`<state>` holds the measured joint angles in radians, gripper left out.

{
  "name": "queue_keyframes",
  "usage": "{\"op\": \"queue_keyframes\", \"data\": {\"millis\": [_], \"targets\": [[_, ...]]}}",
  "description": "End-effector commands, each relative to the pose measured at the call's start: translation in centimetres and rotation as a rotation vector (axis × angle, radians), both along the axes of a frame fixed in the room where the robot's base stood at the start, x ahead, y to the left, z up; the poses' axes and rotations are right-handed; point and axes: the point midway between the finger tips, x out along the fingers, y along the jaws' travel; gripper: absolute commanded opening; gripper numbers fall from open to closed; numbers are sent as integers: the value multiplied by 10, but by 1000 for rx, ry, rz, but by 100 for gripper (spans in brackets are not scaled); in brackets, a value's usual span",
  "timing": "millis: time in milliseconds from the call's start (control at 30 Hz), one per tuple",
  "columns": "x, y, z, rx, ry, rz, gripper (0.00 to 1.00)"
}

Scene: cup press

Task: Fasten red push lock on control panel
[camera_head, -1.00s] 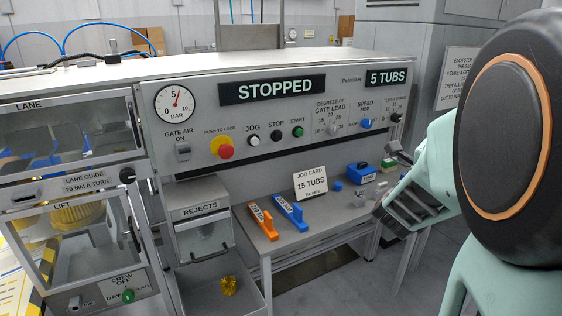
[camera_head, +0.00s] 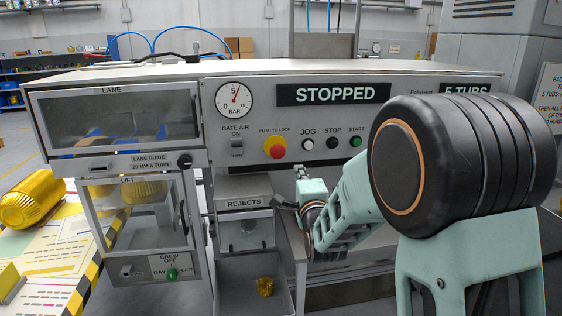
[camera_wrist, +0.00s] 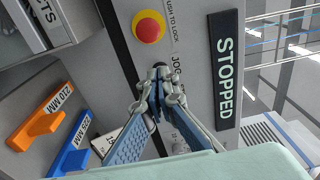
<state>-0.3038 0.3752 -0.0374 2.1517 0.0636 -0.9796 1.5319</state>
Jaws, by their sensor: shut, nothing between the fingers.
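The red push lock (camera_head: 276,147) is a round red knob on a yellow base, under a PUSH TO LOCK label on the grey control panel (camera_head: 262,113). In the wrist view the red push lock (camera_wrist: 149,27) is near the top, with my gripper (camera_wrist: 160,78) below it in the picture. My fingers are shut and empty, with their tips over the panel beside the JOG label, apart from the red knob. In the head view my gripper (camera_head: 299,176) is below and right of the knob. I cannot tell whether the knob is pressed in.
White JOG (camera_head: 308,144), black STOP (camera_head: 331,143) and green START (camera_head: 355,141) buttons sit right of the red knob. The display (camera_head: 333,94) reads STOPPED. Orange (camera_wrist: 38,122) and blue (camera_wrist: 72,146) tools lie beneath the panel. A rejects box (camera_head: 245,230) stands below.

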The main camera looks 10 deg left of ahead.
Motion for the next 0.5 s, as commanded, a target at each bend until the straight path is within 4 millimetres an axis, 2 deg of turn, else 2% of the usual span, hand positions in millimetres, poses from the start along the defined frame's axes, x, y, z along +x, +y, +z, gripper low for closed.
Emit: {"op": "queue_keyframes", "data": {"millis": [33,167,500], "targets": [[-1,11,-6,4,11,23,0],[-3,27,-12,9,24,59,0],[-4,29,-13,10,27,65,0]]}}
